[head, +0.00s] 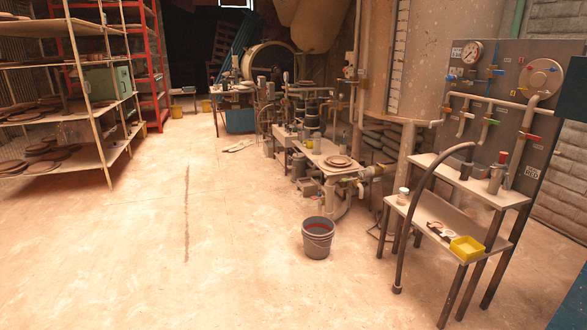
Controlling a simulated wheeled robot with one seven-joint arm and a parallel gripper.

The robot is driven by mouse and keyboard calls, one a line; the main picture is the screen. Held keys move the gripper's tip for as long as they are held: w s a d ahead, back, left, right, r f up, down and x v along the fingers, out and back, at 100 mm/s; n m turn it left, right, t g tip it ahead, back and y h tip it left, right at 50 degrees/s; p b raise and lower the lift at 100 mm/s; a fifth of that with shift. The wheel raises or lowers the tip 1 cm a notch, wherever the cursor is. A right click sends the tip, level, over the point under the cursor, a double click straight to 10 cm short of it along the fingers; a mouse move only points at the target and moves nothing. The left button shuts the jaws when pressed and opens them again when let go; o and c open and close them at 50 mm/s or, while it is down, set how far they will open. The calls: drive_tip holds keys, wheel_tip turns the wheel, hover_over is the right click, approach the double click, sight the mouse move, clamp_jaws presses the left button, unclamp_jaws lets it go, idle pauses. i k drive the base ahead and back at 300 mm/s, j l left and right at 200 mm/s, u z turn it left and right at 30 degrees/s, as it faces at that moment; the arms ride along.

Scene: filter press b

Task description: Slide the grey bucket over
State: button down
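The grey bucket (317,240) stands upright on the floor, right of the middle in the head view. Its top is open and something reddish shows inside near the rim. It stands in front of the press machinery and left of the small bench. My gripper is not in the head view, so its state and its place relative to the bucket do not show.
The open floor (150,250) left of the bucket is clear, with a dark streak. A metal bench (427,212) holding a yellow tray (466,249) stands to the right. Press machinery (330,160) stands behind the bucket. Shelving (62,60) lines the left side.

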sight(317, 232)
drive_tip(key=i+z, duration=0.2)
drive_tip(key=i, duration=2.6)
drive_tip(key=i+l, duration=0.1)
drive_tip(key=i, duration=0.9)
drive_tip(key=i+l+u, duration=0.1)
drive_tip(key=i+u, duration=0.2)
drive_tip(key=i, duration=0.2)
drive_tip(key=i+l+u, duration=0.2)
drive_tip(key=i+u, duration=0.15)
drive_tip(key=i, duration=0.15)
